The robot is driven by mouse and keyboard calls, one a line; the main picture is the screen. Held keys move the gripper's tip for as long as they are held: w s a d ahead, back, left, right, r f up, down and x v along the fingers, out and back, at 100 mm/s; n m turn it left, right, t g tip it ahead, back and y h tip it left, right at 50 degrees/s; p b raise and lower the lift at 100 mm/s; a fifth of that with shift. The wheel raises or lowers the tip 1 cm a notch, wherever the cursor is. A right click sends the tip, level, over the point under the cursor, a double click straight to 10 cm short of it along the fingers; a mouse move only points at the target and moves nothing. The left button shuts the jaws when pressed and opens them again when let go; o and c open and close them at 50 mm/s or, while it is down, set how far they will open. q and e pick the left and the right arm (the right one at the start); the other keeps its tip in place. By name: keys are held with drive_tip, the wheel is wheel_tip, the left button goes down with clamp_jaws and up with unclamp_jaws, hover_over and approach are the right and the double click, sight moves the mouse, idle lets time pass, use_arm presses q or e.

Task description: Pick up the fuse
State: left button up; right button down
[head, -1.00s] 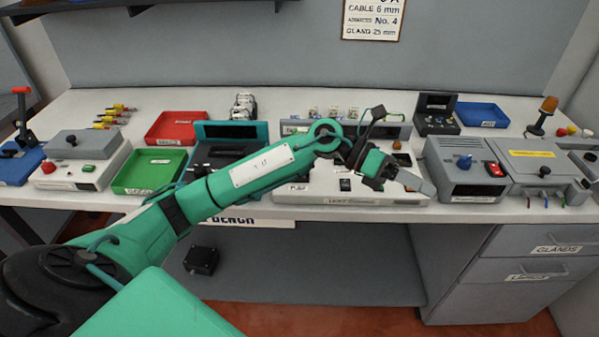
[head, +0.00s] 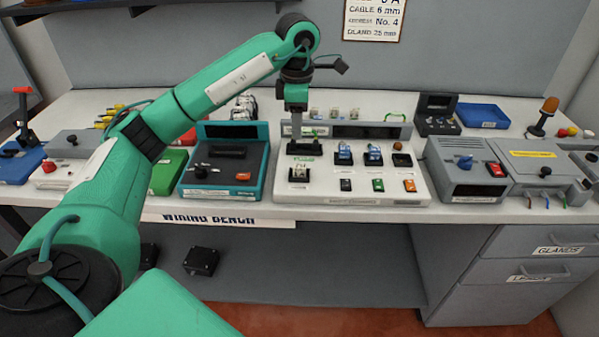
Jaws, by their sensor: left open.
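My left gripper (head: 297,136) points straight down over the left part of a white station (head: 325,185), and its jaws are open. Small clear-topped pieces stand in a row behind the station, one of them (head: 334,113) just right of the gripper. I cannot tell for sure which piece is the fuse. The station carries a dark slot (head: 304,148) under the gripper, a small white part (head: 299,172) in front of it and two blue parts (head: 343,154) to the right. Whether the fingertips touch anything is too small to tell. My right gripper is out of view.
A teal-rimmed dark device (head: 222,165) stands left of the station, with a green tray (head: 167,172) beyond it. A grey box with a red switch (head: 468,172) stands to the right. A blue tray (head: 482,115) lies at the back right. A wall card (head: 374,18) hangs above.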

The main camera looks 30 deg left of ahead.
use_arm(q)
hover_over(298, 166)
wheel_tip(298, 166, down, 7)
drive_tip(key=shift+w+a+r, duration=0.15)
drive_tip(key=shift+f+p, duration=0.35)
drive_tip(key=shift+f, duration=0.2)
wheel_tip(298, 166, down, 3)
drive_tip(key=shift+f+p, duration=0.1)
drive_tip(key=shift+p, duration=0.35)
drive_tip(key=shift+f, duration=0.5)
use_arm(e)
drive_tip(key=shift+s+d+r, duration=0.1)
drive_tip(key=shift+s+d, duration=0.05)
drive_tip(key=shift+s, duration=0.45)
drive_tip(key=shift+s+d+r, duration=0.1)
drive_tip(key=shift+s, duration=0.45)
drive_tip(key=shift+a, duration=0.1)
use_arm(q)
clamp_jaws()
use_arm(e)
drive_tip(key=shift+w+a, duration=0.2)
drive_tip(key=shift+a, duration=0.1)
